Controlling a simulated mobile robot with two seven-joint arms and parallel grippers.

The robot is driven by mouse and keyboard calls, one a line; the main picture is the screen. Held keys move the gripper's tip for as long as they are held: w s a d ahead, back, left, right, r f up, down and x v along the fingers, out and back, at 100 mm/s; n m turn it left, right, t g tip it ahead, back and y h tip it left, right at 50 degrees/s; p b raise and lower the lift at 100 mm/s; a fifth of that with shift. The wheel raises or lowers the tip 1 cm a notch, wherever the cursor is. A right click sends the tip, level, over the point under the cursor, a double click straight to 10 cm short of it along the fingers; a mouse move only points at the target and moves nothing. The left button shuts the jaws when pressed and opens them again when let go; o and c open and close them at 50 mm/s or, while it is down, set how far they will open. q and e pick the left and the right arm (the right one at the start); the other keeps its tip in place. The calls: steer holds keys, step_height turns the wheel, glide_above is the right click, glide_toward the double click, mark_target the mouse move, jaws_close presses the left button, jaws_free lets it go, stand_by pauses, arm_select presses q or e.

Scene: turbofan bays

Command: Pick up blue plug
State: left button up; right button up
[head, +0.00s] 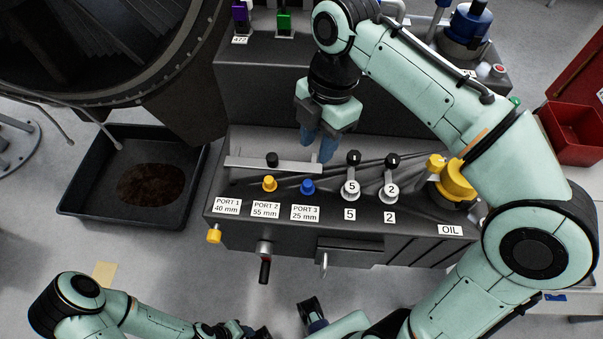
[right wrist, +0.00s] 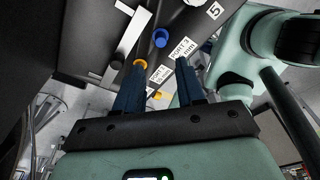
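The blue plug (head: 307,187) sits upright on the sloped dark panel, just behind the PORT 3 25 mm label (head: 305,213). It also shows in the right wrist view (right wrist: 161,38), ahead of the fingers. My right gripper (head: 318,146) is above the panel, behind the plug in the head view and apart from it. Its two blue fingers are spread, and the right wrist view (right wrist: 161,70) shows nothing between them. My left arm shows at the lower left of the head view, but its fingers cannot be made out.
A yellow plug (head: 269,184) stands left of the blue one. A metal bar with a black knob (head: 272,160) lies behind them. Two black-topped levers (head: 353,178) stand to the right, before a yellow oil cap (head: 455,180). A black drip tray (head: 85,200) is at left.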

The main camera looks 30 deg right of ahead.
steer(key=b, duration=0.1)
glide_above(308, 182)
steer(key=d, duration=0.1)
steer(key=f, duration=0.5)
steer(key=shift+s+d+f, duration=0.1)
steer(key=shift+s, duration=0.1)
steer(key=shift+w+f, duration=0.15)
steer(key=shift+f, duration=0.4)
steer(key=f, duration=0.2)
steer(key=a+f+b, duration=0.1)
steer(key=f, duration=0.2)
steer(key=shift+f, duration=0.1)
arm_select(q)
steer(key=f, duration=0.1)
steer(key=s+f, duration=0.1)
steer(key=shift+f, duration=0.4)
arm_select(e)
steer(key=c, duration=0.7)
